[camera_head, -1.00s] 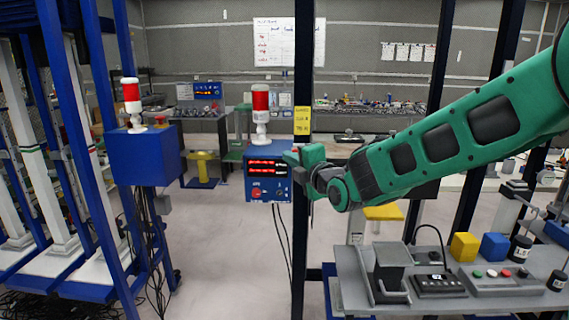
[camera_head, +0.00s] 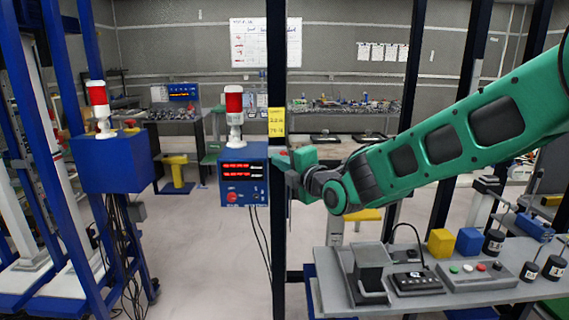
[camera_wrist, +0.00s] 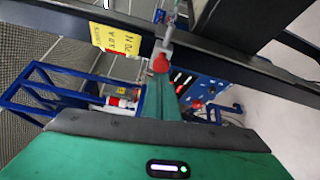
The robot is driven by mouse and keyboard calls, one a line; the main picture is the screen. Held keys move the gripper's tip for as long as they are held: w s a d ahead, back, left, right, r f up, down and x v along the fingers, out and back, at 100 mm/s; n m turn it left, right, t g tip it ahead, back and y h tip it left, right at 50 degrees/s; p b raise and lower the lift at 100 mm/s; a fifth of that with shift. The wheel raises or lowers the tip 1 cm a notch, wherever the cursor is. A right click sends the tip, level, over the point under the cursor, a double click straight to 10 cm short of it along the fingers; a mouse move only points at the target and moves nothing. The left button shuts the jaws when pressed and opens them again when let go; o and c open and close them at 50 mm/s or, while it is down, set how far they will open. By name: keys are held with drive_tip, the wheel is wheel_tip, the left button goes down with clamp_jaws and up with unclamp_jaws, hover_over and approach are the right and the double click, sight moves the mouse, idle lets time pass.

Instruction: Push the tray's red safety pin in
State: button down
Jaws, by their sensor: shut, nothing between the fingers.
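My green gripper (camera_head: 280,166) is at the end of the outstretched arm, in front of the dark upright post. In the wrist view my gripper (camera_wrist: 166,88) is shut, with nothing visible between its fingers. A small red rounded piece (camera_wrist: 160,63), which looks like the safety pin's head, shows just beyond the fingertips, with a grey part behind it. I cannot tell whether the fingertips touch it or how deep it sits. In the head view the gripper hides most of that spot. I cannot make out a tray for certain.
A blue box (camera_head: 231,191) with red displays and a red-and-white lamp stands left of the gripper. A yellow note (camera_head: 276,122) is on the dark post (camera_head: 278,70). A grey bench (camera_head: 335,290) with control boxes and blocks is at lower right. Open floor lies at centre left.

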drive_tip(key=shift+w+d, duration=0.2)
drive_tip(key=shift+d, duration=0.1)
drive_tip(key=s+a, duration=0.2)
drive_tip(key=a, duration=0.2)
drive_tip(key=v, duration=0.9)
drive_tip(key=shift+f, duration=0.35)
drive_tip(key=shift+d, duration=0.15)
